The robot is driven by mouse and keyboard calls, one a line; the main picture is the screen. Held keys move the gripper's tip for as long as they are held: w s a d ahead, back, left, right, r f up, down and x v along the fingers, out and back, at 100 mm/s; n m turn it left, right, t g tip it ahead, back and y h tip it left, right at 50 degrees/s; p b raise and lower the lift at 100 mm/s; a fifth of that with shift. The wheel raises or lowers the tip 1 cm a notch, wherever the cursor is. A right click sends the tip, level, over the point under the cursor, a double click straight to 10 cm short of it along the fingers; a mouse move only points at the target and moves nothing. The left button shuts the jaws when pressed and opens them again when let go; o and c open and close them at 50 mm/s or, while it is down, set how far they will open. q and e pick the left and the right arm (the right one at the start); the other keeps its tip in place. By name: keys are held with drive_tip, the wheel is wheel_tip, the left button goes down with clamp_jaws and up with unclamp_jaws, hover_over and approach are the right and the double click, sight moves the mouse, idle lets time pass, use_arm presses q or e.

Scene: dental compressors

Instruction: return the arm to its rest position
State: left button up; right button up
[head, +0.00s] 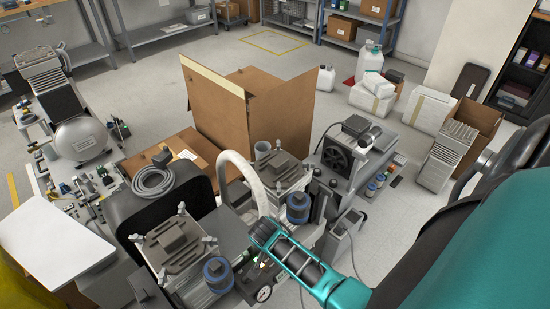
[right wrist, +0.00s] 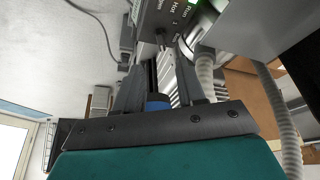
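My right arm comes in from the lower right of the head view, teal with dark parts, and its dark end (head: 264,234) is over the compressor units on the bench. In the right wrist view, the two dark fingers of my right gripper (right wrist: 158,72) stand apart. A blue cylinder (right wrist: 157,103) and ribbed silver metal show in the gap behind them; I see nothing clamped. A dark control box (right wrist: 165,18) with a green light is just beyond the fingertips. My left gripper is not in view.
Around the arm's end are a pressure gauge (head: 264,294), blue-banded cylinders (head: 299,207), a pale curved hose (head: 246,178) and a fan unit (head: 338,156). An open cardboard box (head: 216,108) stands behind.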

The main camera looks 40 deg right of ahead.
drive_tip(key=shift+s+a+r, duration=0.1)
drive_tip(key=shift+s+r, duration=0.05)
drive_tip(key=shift+r, duration=0.25)
idle(0.3)
